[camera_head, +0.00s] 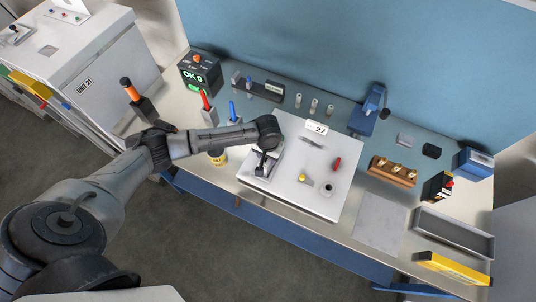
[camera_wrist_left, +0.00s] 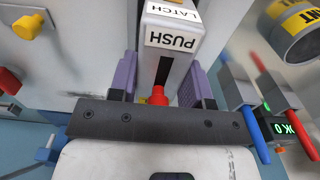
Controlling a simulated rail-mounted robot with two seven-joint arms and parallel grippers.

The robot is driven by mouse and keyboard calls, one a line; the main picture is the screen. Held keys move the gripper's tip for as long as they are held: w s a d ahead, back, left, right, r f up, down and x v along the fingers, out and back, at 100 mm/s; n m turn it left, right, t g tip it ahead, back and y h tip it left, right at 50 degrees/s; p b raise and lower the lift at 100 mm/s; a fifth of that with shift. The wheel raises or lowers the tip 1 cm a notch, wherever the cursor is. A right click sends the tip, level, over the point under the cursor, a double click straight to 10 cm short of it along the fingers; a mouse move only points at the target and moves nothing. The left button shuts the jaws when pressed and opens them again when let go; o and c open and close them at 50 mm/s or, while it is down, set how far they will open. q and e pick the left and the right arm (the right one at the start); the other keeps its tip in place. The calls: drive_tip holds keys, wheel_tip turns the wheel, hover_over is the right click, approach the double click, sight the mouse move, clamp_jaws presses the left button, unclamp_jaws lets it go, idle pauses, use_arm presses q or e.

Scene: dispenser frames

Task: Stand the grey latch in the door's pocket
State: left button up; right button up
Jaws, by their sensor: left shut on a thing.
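My left gripper (camera_head: 264,160) is over the left part of the white door panel (camera_head: 290,200). In the left wrist view the gripper (camera_wrist_left: 160,72) has its two purple fingers on either side of the grey latch (camera_wrist_left: 166,54), shut on it. The latch is a pale grey block with white labels reading LATCH and PUSH. It has a dark slot and a red piece at its gripper end. I cannot make out the pocket. My right gripper is not in view.
The door panel carries a yellow knob (camera_head: 302,177), a red handle (camera_head: 337,163) and a dark round part (camera_head: 327,187). A yellow tin (camera_head: 217,160) stands close left of it. Red (camera_head: 207,105) and blue (camera_head: 232,112) tools stand behind. A grey mat (camera_head: 379,222) lies right.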

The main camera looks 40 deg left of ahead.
use_arm(q)
drive_tip(key=shift+f, duration=0.1)
drive_tip(key=o, duration=1.2)
wheel_tip(320, 180, up, 12)
drive_tip(key=s+d+f+m+t+h, duration=0.2)
drive_tip(key=s+d+f+m, duration=0.35)
drive_tip(key=s+d, duration=0.55)
drive_tip(key=s+a+t+y, duration=0.1)
drive_tip(key=s+a, duration=0.2)
drive_tip(key=s, duration=1.2)
drive_tip(key=shift+t+y, duration=0.3)
drive_tip(key=shift+y, duration=0.1)
drive_tip(key=shift+w, duration=0.1)
